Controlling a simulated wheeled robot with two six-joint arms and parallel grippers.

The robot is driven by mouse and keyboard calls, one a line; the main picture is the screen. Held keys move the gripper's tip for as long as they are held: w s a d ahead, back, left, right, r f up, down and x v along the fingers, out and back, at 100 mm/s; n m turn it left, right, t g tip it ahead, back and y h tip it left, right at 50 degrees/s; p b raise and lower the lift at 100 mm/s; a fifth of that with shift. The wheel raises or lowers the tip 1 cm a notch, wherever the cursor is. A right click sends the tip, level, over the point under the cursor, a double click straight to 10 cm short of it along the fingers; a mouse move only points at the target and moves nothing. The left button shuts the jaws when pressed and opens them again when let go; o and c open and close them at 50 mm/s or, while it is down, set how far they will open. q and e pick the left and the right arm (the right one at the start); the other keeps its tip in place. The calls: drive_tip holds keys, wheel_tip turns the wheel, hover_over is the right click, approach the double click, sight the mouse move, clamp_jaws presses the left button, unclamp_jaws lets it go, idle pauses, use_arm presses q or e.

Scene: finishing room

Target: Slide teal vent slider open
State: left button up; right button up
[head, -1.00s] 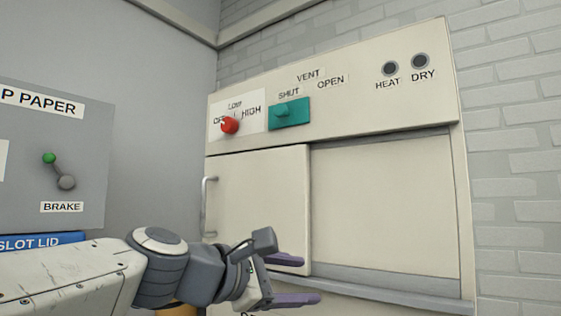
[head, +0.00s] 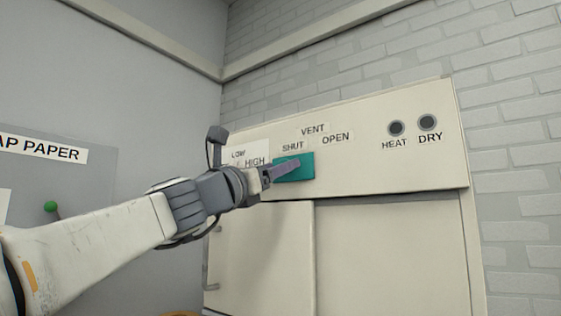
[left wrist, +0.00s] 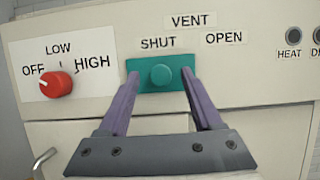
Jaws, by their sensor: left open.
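The teal vent slider (head: 305,169) is on the cabinet's upper panel, under the SHUT label and left of the OPEN label. In the left wrist view it is a teal plate (left wrist: 146,85) with a round knob (left wrist: 161,75). My left gripper (head: 296,165) is raised in front of the slider and partly hides it. In the left wrist view its two purple fingers (left wrist: 160,88) are open, one on each side below the knob, with the knob between and beyond their tips. I cannot tell whether a finger touches the plate. My right gripper is not in view.
A red knob (left wrist: 56,84) on a white OFF, LOW, HIGH plate sits left of the slider. Dark round HEAT (head: 396,128) and DRY (head: 428,122) fittings are at the right. Below are cabinet doors (head: 390,250) with a handle at left. A grey panel with a green-tipped lever (head: 50,206) stands at left.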

use_arm(q)
drive_tip(key=shift+x, duration=0.75)
clamp_jaws()
drive_tip(key=shift+f, duration=0.1)
idle(0.8)
